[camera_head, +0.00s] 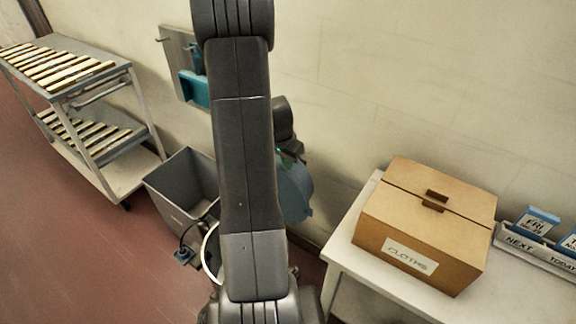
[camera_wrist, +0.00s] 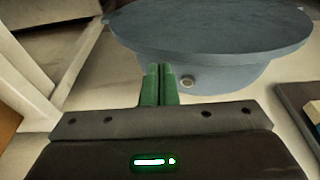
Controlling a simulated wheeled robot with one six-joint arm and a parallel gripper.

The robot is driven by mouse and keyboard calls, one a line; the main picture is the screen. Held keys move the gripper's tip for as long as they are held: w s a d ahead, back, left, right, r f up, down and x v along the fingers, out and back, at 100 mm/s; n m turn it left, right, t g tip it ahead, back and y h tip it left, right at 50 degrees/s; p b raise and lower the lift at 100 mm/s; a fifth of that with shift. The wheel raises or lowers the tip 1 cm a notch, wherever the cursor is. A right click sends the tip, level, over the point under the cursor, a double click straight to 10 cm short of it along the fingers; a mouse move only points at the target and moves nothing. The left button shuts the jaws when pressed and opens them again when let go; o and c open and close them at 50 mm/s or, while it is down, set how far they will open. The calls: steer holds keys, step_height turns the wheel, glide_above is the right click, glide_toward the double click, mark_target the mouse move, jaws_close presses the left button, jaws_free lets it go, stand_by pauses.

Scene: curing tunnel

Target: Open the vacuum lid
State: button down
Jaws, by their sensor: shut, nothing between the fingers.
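The vacuum shows in the wrist view as a blue-grey round body (camera_wrist: 225,76) under a wide, flat round lid (camera_wrist: 210,28). The lid lies level on the body, and I see no gap between them. A small round metal stud (camera_wrist: 187,82) sits on the body below the rim. My gripper (camera_wrist: 158,68) has its green fingers together and empty, just left of the stud and below the rim; I cannot tell if they touch the body. In the head view the blue lid (camera_head: 297,190) is partly hidden behind my arm.
A grey bin (camera_head: 180,185) stands left of my arm, with a shelved trolley (camera_head: 95,85) beyond it. At right a white table (camera_head: 355,270) holds a cardboard box (camera_head: 425,220) marked CLOTHS and a sign rack (camera_head: 535,250). A wall panel (camera_head: 178,55) hangs behind.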

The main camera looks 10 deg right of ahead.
step_height(320, 180, up, 12)
steer(key=s+a, duration=0.1)
steer(key=a, duration=0.1)
steer(key=shift+s+f, duration=0.25)
steer(key=shift+s, duration=0.15)
steer(key=f, duration=0.4)
steer(key=w+d+f, duration=0.1)
steer(key=f, duration=0.4)
steer(key=w+d+f, duration=0.1)
steer(key=f, duration=0.3)
steer(key=shift+w+d+f, duration=0.1)
steer(key=shift+f, duration=0.2)
steer(key=shift+r, duration=0.1)
